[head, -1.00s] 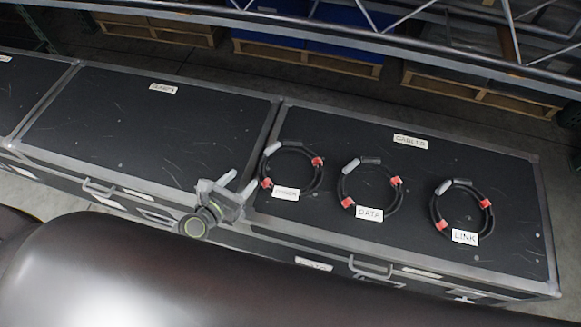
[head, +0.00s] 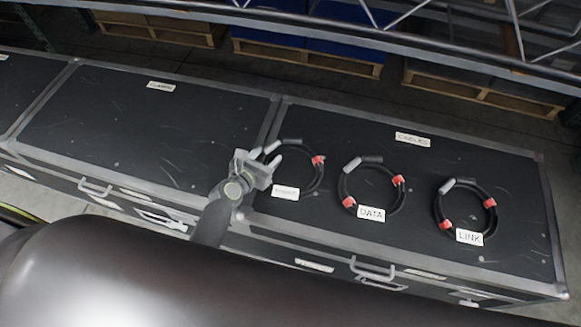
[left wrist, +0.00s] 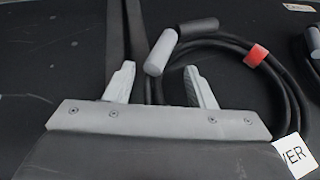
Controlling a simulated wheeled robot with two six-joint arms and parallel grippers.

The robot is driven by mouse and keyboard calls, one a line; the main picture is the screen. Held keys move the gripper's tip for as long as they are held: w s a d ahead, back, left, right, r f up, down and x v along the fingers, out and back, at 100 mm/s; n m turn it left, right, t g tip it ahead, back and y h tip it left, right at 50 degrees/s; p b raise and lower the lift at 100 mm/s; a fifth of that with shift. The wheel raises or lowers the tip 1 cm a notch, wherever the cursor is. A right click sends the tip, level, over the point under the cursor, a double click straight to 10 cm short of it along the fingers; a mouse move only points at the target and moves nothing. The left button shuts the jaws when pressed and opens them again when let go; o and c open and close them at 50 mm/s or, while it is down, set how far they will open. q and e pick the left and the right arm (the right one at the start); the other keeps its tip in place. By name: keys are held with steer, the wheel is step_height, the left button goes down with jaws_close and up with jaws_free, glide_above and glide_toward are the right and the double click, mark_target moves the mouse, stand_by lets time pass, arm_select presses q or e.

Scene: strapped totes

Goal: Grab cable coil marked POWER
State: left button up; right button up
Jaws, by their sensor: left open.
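The POWER cable coil (head: 321,178) is a black ring with red bands and a grey connector end, lying on the case lid at the left of three coils. Its white label (head: 285,192) is blurred in the head view; the left wrist view shows only the end of the word on the label (left wrist: 295,155). My left gripper (head: 258,154) is open at the coil's left side and covers part of it. In the left wrist view, the coil (left wrist: 286,88) shows its left stretch between the open fingers, just below the grey connector. I cannot tell whether they touch. My right gripper is out of view.
The DATA coil (head: 399,195) and LINK coil (head: 492,215) lie to the right on the same black case (head: 520,190), which bears a CABLES label (head: 412,139). Another closed case (head: 140,125) adjoins at left. A metal truss (head: 400,40) runs behind.

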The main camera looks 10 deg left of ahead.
arm_select(q)
steer(key=shift+c, duration=0.3)
jaws_close()
stand_by(0.3)
